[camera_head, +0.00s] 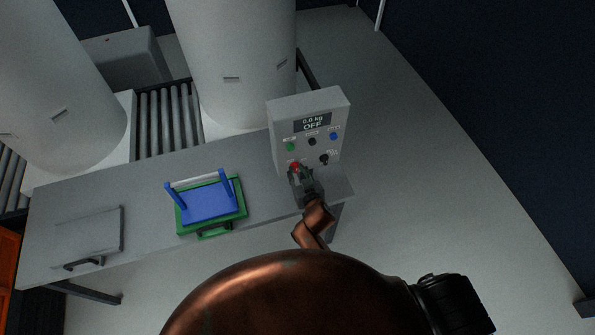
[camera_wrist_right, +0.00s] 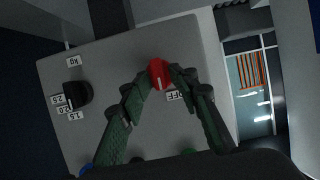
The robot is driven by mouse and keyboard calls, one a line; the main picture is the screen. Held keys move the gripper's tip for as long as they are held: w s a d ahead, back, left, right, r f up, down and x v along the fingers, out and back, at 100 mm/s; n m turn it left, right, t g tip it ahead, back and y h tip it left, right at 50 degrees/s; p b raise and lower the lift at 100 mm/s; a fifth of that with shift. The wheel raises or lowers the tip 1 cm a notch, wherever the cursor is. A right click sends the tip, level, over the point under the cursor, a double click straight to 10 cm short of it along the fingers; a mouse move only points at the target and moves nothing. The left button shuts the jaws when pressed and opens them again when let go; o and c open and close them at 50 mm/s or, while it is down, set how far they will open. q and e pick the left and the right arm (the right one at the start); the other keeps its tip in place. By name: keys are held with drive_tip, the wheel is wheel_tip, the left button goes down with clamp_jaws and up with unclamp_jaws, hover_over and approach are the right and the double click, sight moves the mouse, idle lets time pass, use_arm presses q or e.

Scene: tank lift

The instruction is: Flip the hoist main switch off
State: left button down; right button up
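The grey hoist control box (camera_head: 308,110) stands at the right end of the table, its display (camera_head: 312,122) reading "0.0 kg" and "OFF". Its red main switch (camera_head: 295,166) is low on the left of the face. In the right wrist view the red switch (camera_wrist_right: 160,74) sits between my fingertips, with an "OFF" label (camera_wrist_right: 176,96) beside it. My right gripper (camera_head: 299,173) is at the switch, its fingertips close against both sides, apparently shut on it. My left gripper is not in view.
A black knob (camera_head: 323,159) sits right of the switch, below green (camera_head: 290,146), black and blue (camera_head: 333,136) buttons. A blue-and-green item (camera_head: 208,204) and a grey panel with a handle (camera_head: 88,243) lie on the table (camera_head: 150,205). Large white tanks (camera_head: 232,60) stand behind, by a roller conveyor.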

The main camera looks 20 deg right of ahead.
drive_tip(key=shift+s, duration=0.1)
drive_tip(key=v, duration=1.1)
drive_tip(key=shift+s+r, duration=0.2)
drive_tip(key=shift+s, duration=0.15)
